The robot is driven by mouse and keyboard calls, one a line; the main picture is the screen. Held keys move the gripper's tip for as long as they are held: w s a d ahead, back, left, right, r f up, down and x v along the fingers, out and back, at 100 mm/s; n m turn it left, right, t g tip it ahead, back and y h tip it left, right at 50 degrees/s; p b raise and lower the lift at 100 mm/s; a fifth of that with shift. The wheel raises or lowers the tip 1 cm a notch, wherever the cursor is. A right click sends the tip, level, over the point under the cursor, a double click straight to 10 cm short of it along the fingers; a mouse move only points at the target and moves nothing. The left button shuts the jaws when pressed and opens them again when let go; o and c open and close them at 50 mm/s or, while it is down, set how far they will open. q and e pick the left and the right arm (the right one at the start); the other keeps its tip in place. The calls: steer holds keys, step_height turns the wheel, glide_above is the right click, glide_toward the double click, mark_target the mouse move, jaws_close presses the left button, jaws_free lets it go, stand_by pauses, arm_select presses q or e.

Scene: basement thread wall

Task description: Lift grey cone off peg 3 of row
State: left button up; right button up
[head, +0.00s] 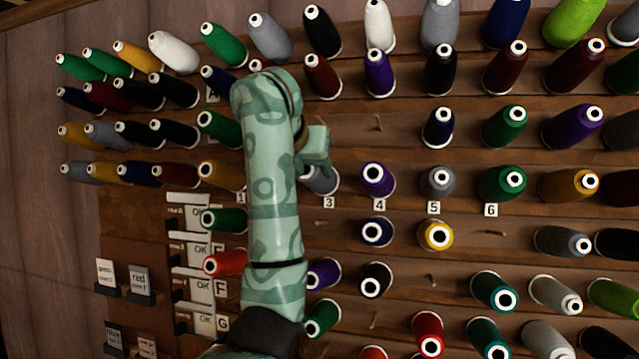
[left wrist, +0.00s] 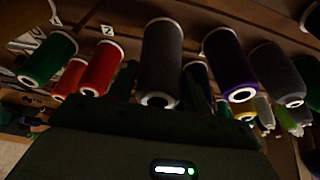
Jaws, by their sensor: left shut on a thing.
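The grey cone (head: 321,181) is at peg 3 of the numbered row, just above the "3" label, and is partly hidden by my gripper. My left gripper (head: 317,163) is at this cone, its arm rising from the bottom of the head view. In the left wrist view the grey cone (left wrist: 162,62) stands in the middle, between the two dark fingers of my left gripper (left wrist: 161,88), which is shut on it. Its round end with a white core faces the camera. Whether it is clear of its peg cannot be told. My right gripper is not in view.
A purple cone (head: 377,179) at peg 4 stands close on the right, and a smaller grey cone (head: 438,181) is at peg 5. In the left wrist view a red cone (left wrist: 102,68) stands left of the held one. An empty peg (head: 378,123) shows one row up.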

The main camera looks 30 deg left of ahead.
arm_select(q)
steer(key=shift+s+d+r, duration=0.15)
steer(key=shift+s+r, duration=0.05)
steer(key=shift+s, duration=0.65)
steer(key=s+d+r+p, duration=0.1)
steer(key=s, duration=0.5)
steer(key=shift+d+r, duration=0.15)
steer(key=shift+d, duration=0.15)
steer(key=shift+r+p+v, duration=0.25)
steer(key=shift+p+v, duration=0.2)
steer(key=shift+v, duration=1.95)
steer(key=shift+w, duration=0.1)
